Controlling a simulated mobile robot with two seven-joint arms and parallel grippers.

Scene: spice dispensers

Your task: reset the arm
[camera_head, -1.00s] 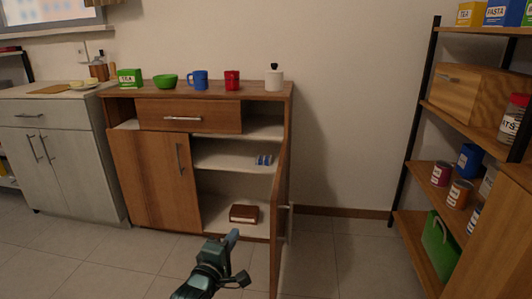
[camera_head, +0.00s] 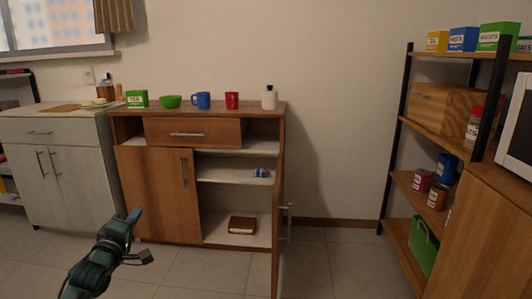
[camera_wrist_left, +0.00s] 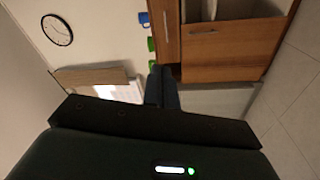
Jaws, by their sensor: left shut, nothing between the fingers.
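My left gripper (camera_head: 134,216) is in the lower left of the head view, in front of the wooden cabinet's closed left door (camera_head: 158,193). It is shut and empty, and its shut fingers (camera_wrist_left: 161,86) also show in the left wrist view. It looks apart from the cabinet. My right gripper is not in view.
The cabinet's right door (camera_head: 278,225) stands open toward me. A brown box (camera_head: 242,225) and a small blue item (camera_head: 261,173) are inside. A shelf (camera_head: 397,225) is right.

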